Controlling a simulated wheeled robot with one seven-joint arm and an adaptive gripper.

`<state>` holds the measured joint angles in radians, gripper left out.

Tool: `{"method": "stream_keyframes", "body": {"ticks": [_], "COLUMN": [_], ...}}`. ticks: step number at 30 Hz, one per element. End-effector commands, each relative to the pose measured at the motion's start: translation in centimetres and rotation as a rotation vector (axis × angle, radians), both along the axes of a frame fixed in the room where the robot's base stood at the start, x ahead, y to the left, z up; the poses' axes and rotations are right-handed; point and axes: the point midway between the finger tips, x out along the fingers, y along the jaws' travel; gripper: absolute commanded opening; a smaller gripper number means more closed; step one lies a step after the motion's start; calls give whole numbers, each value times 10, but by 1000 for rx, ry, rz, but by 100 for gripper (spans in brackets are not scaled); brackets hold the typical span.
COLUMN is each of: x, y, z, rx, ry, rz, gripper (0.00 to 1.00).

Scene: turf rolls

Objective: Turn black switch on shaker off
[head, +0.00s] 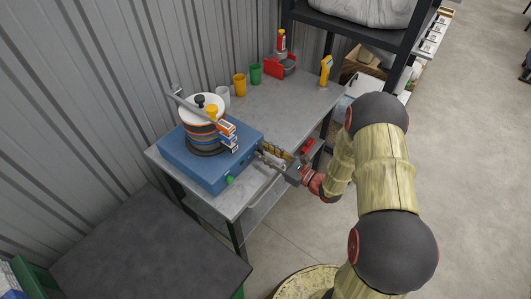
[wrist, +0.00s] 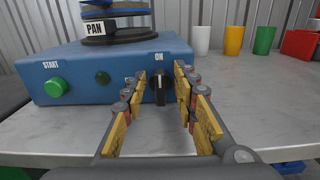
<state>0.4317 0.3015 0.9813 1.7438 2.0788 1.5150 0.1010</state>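The shaker has a blue base (head: 190,165) on the grey workbench, with a stack of round sieves on top. In the wrist view its front panel (wrist: 75,67) faces me. The black switch (wrist: 157,90) is a knob on the right of that panel, with its white mark upright toward the "ON" label. A second label left of the knob is mostly hidden by a finger. My gripper (wrist: 161,80) is open, its yellow-padded fingers on either side of the knob with visible gaps. In the head view my gripper (head: 261,153) is at the base's right side; the switch is hidden there.
A green START button (wrist: 55,87) and a dark round part (wrist: 102,78) are left of the knob. White, yellow (head: 239,85) and green cups (head: 256,74) stand behind, with a red holder (head: 272,67) beyond. The bench top (wrist: 70,125) before the panel is clear.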

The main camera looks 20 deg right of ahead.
Motion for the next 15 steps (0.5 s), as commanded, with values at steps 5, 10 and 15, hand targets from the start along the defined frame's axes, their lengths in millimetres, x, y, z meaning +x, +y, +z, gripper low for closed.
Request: {"method": "stream_keyframes", "body": {"ticks": [5, 10, 15], "x": [0, 0, 0], "y": [0, 0, 0], "z": [0, 0, 0], "rx": [0, 0, 0], "ry": [0, 0, 0], "rz": [0, 0, 0], "gripper": [20, 11, 1]}}
